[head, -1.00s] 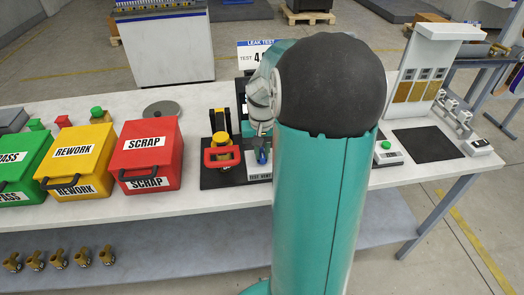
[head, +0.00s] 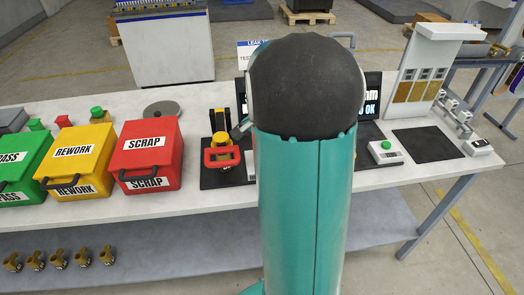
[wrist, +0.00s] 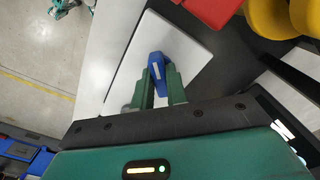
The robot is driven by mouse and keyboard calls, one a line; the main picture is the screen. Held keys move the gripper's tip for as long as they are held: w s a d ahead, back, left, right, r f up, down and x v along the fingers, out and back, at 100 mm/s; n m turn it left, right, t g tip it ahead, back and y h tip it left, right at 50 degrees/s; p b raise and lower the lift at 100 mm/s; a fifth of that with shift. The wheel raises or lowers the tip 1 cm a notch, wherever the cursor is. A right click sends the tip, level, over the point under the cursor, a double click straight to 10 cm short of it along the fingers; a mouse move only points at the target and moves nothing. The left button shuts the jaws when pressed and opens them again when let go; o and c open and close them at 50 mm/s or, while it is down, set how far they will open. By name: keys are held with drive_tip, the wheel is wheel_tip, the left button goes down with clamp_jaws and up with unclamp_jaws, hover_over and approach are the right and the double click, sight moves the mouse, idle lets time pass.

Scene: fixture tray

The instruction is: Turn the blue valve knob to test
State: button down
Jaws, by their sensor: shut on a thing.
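The blue valve knob (wrist: 156,68) shows in the wrist view, standing on a pale plate (wrist: 185,52). It has a light mark on its face. My gripper (wrist: 158,86) is shut on it, with one green finger on each side. No lettering on the plate is readable there, so I cannot tell which position the knob is at. In the head view my arm hides the knob, the plate and my gripper.
A black fixture with a yellow cap and red handle (head: 222,154) stands left of my arm. The red SCRAP box (head: 146,154) is further left. A screen reading OK (head: 372,97) and a green-button box (head: 385,151) are on the right.

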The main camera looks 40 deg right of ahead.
drive_tip(key=shift+m, duration=0.5)
drive_tip(key=c, duration=1.4)
unclamp_jaws()
drive_tip(key=shift+r, duration=0.15)
wheel_tip(320, 180, up, 14)
drive_tip(key=shift+f, duration=0.2)
drive_tip(key=s+a+n+t, duration=0.2)
drive_tip(key=a+n, duration=0.3)
drive_tip(key=a, duration=0.4)
drive_tip(key=s+a+n+t, duration=0.1)
drive_tip(key=s+a+n, duration=0.4)
drive_tip(key=a, duration=0.4)
drive_tip(key=s+a+n+t, duration=0.2)
drive_tip(key=s+a+n, duration=0.2)
drive_tip(key=a+n, duration=0.3)
drive_tip(key=shift+a+t, duration=0.3)
drive_tip(key=shift+a, duration=0.75)
